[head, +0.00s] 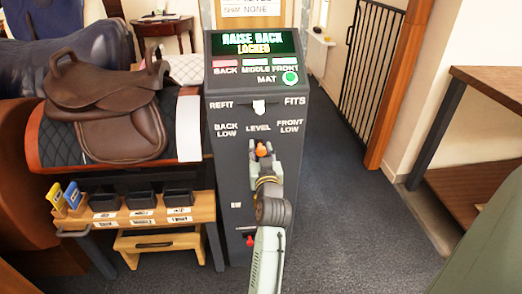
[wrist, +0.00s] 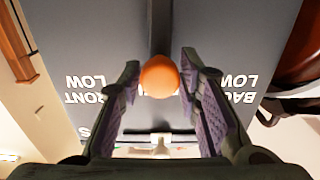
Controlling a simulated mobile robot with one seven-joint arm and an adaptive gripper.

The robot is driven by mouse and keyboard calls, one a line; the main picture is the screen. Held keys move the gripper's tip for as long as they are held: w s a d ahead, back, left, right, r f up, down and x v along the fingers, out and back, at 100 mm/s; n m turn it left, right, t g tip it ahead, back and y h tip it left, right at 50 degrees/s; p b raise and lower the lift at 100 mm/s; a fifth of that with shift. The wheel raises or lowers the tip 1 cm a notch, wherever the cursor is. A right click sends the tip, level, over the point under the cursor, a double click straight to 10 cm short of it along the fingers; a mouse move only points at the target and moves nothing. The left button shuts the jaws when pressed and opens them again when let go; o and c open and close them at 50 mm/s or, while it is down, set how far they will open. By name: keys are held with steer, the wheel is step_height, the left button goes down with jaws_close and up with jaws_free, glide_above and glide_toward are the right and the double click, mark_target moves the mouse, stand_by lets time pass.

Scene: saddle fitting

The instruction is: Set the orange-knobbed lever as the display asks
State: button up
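The display (head: 252,42) reads "RAISE BACK" and "LOCKED". The orange knob (head: 263,150) of the lever stands on the front of the dark pillar, just under the word LEVEL, between BACK LOW and FRONT LOW. In the wrist view, which is upside down, the orange knob (wrist: 159,76) sits between my fingers. My gripper (wrist: 159,82) is open, one finger on each side of the knob, with a narrow gap showing. In the head view my gripper (head: 264,158) partly hides the lever; its stem is hard to make out.
A white switch (head: 259,107) sits between REFIT and FITS. The BACK lamp (head: 224,63) is reddish; a green button (head: 290,78) is beside MAT. A brown saddle (head: 110,100) and a wooden shelf with dark bins (head: 140,200) stand left. Floor right of the pillar is clear.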

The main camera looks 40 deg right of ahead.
jaws_close()
stand_by(0.3)
steer(key=s+d+m, duration=0.1)
steer(key=s+d+f+m+b, duration=0.1)
steer(key=d+m, duration=0.1)
steer(key=s+d+m+b, duration=0.1)
steer(key=d+m, duration=0.1)
steer(key=shift+s+d+f, duration=0.15)
steer(key=shift+f, duration=0.1)
steer(key=shift+o, duration=2)
jaws_free()
steer(key=shift+s, duration=0.1)
steer(key=v, duration=1.2)
